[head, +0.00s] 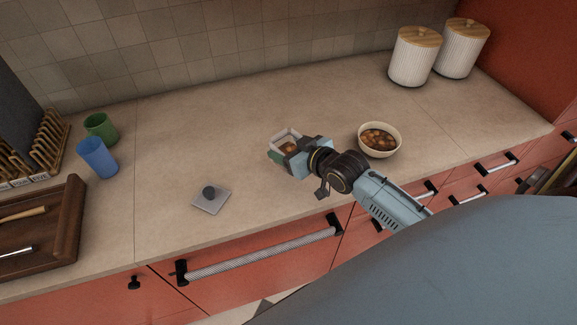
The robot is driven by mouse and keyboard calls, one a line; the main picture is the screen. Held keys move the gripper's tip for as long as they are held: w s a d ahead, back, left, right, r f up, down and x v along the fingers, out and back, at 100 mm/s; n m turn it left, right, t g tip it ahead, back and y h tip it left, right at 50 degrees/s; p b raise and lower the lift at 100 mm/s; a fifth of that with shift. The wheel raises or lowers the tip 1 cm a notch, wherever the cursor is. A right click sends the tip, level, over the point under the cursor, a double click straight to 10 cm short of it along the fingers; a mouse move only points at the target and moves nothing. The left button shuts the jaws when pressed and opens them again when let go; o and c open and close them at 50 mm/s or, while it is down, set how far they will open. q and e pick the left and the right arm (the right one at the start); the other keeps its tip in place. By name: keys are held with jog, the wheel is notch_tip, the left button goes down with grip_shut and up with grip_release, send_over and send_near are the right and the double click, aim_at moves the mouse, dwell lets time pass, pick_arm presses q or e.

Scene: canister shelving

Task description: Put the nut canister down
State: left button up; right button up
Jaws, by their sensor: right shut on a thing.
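The nut canister (278,156) is a small open container with pale, clear-looking walls, a green patch on its side and brownish contents. It is at the middle of the counter in the head view. My right gripper (291,152) comes in from the right and is shut on it, hiding its right side. The canister looks roughly upright with its opening facing up. I cannot tell whether its base touches the counter. My left gripper is not in view.
A bowl of brown food (379,139) stands right of my gripper. A grey square lid with a dark knob (211,199) lies to the left on the counter (210,140). Cups (98,158), a wooden tray (70,225) and white canisters (412,58) stand farther out.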

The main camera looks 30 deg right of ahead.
notch_tip(320, 180, down, 7)
jog(key=shift+r, duration=0.2)
jog(key=shift+f+b, duration=0.1)
jog(key=shift+b, duration=0.2)
jog(key=o, duration=1.2)
jog(key=shift+f, duration=0.1)
jog(key=shift+c, duration=0.2)
jog(key=shift+r, duration=0.2)
jog(key=shift+s, duration=0.35)
jog(key=v, duration=1.1)
jog(key=shift+p, duration=0.35)
jog(key=shift+s+d+r, duration=0.1)
